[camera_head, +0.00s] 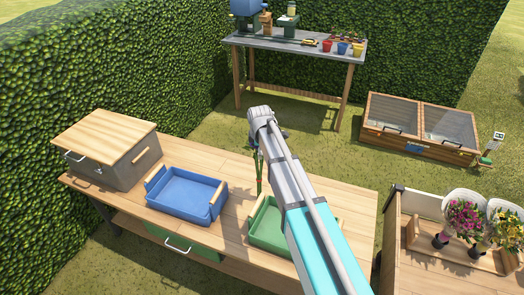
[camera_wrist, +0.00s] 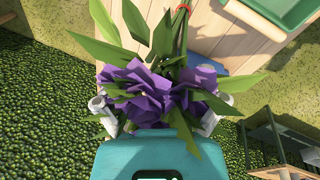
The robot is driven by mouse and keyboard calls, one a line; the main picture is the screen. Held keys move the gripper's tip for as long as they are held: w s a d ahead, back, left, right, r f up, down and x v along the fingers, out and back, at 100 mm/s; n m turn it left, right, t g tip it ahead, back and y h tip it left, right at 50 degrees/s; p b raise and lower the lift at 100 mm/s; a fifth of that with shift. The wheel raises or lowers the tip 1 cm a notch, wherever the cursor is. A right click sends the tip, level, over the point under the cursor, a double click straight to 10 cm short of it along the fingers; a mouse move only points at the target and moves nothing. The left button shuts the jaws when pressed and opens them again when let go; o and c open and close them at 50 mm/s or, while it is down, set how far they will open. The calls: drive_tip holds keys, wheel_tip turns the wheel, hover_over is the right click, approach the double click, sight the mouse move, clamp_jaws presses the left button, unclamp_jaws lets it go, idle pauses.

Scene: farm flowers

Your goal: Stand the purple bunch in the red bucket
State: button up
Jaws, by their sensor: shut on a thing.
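The purple bunch (camera_wrist: 160,88) fills the middle of the wrist view, its broad green leaves spread around the blooms and its stems towards the top, where a red band shows. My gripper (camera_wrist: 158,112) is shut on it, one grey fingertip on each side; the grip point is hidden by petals. In the head view its green stems (camera_head: 259,172) hang down over the wooden bench, beside my arm. Whether they touch the bench is unclear. The red bucket (camera_head: 327,46) stands on the grey-topped table at the back, apart from my gripper.
A blue bucket (camera_head: 342,48) and yellow bucket (camera_head: 357,49) stand right of the red one. The bench holds a blue tray (camera_head: 184,193), a green tray (camera_head: 268,228) and a lidded box (camera_head: 108,150). A cold frame (camera_head: 420,125) and wrapped bouquets (camera_head: 466,219) are at right.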

drive_tip(key=shift+f, duration=0.2)
drive_tip(key=o, duration=1)
drive_tip(key=shift+r, duration=0.1)
drive_tip(key=shift+r, duration=0.1)
drive_tip(key=p+v, duration=1.1)
drive_tip(key=v, duration=0.1)
drive_tip(key=shift+p, duration=0.35)
idle(0.4)
